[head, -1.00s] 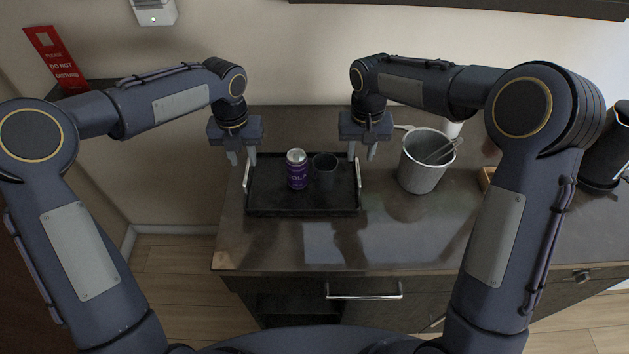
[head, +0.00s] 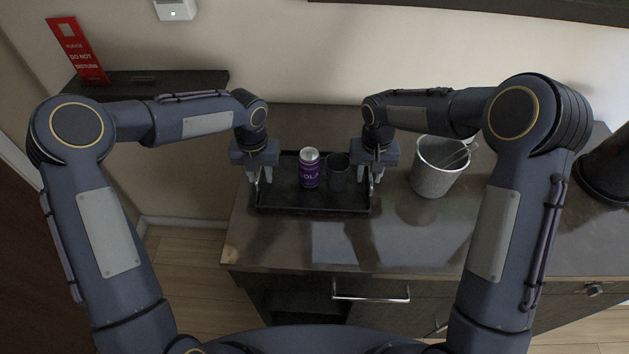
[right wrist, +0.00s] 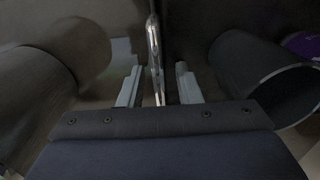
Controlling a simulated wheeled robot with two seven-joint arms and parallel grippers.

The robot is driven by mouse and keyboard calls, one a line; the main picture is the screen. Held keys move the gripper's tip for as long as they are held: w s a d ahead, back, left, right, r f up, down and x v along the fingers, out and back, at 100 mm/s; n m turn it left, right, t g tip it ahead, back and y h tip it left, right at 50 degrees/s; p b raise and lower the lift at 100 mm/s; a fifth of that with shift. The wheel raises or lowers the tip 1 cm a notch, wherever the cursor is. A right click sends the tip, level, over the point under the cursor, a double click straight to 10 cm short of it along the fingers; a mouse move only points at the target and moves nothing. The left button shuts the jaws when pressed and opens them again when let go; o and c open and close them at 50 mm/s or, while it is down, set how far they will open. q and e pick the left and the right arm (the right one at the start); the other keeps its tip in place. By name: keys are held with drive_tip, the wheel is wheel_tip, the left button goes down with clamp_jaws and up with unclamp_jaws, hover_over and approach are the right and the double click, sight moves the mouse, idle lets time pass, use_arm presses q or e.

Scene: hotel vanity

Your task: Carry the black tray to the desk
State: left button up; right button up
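The black tray (head: 312,204) lies flat on the dark counter, with a metal handle at each end. A purple cola can (head: 309,170) and a dark cup (head: 338,173) stand on it. My left gripper (head: 259,178) is at the tray's left handle, its fingers apart on either side of it. My right gripper (head: 374,176) is at the right handle. In the right wrist view the right handle (right wrist: 154,48) stands between the open fingers (right wrist: 158,88), with gaps on both sides. I cannot tell which surface is the desk.
A grey bucket (head: 438,168) with tongs stands right of the tray on the counter (head: 400,245). A dark object (head: 607,170) stands at the far right. A dark ledge (head: 165,84) with a red sign (head: 78,52) is at the back left. The counter front is clear.

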use_arm(q)
clamp_jaws()
use_arm(e)
clamp_jaws()
use_arm(q)
drive_tip(key=shift+r, duration=0.15)
use_arm(e)
drive_tip(key=shift+r, duration=0.1)
